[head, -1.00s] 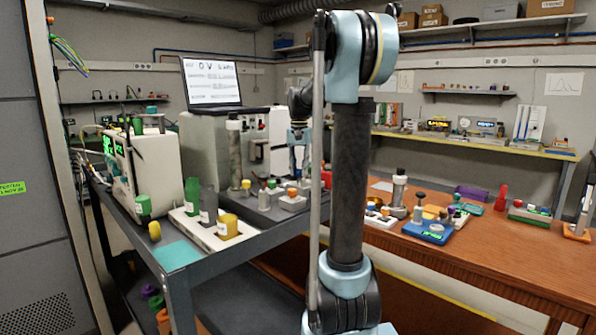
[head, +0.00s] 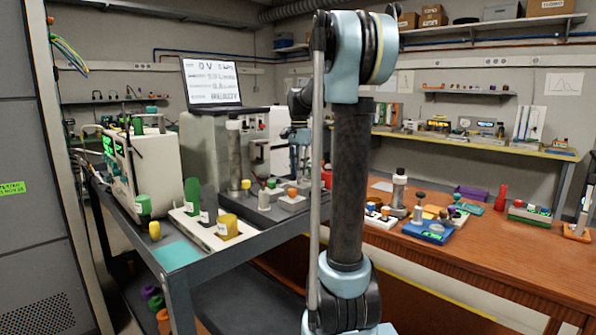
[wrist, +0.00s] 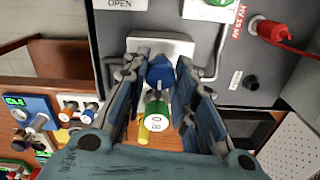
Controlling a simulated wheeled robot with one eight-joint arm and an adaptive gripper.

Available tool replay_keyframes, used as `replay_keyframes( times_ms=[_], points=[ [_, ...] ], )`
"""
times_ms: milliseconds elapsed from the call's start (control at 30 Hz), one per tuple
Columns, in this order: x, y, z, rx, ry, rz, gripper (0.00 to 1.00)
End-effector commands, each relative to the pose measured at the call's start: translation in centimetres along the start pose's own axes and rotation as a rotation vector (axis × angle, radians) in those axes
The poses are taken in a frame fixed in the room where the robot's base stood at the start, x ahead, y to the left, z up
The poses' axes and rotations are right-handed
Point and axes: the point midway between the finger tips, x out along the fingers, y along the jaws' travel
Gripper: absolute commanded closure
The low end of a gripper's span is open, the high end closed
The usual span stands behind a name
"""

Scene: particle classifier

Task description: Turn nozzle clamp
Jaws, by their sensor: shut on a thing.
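In the wrist view, a blue knob-like clamp (wrist: 160,72) sits in front of a pale plate (wrist: 165,48) on a dark grey instrument face. A green cylinder with a white marked end (wrist: 156,113) shows just below the clamp. My gripper (wrist: 160,66) has one finger on each side of the blue clamp and is shut on it. The exact contact at the fingertips is hard to see. In the head view, my gripper (head: 299,152) is at the instrument's right side, partly hidden by my arm, and the clamp cannot be made out there.
The instrument (head: 215,155) carries a screen (head: 211,82) and stands on a dark cart (head: 235,250). A red plug with cable (wrist: 272,31) and a bent metal tube are near my gripper's right side. A wooden bench (head: 500,265) with small parts stands to the right.

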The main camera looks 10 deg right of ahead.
Motion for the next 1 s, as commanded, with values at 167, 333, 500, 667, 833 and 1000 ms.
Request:
replay_keyframes(
  times_ms=[167,333,500,667,833,1000],
  points=[
    [-0.04,-0.02,-0.04,0.013,0.001,0.000,0.99],
    [-0.04,-0.02,-0.05,0.014,0.001,0.000,0.99],
    [-0.04,-0.02,-0.05,0.014,0.001,0.000,0.71],
    [-0.02,-0.01,-0.04,0.014,0.001,0.000,0.65],
    [-0.03,0.00,-0.03,0.013,0.000,0.000,0.65],
    [-0.84,-0.02,-0.03,0.013,0.000,0.000,0.65]
  ],
)
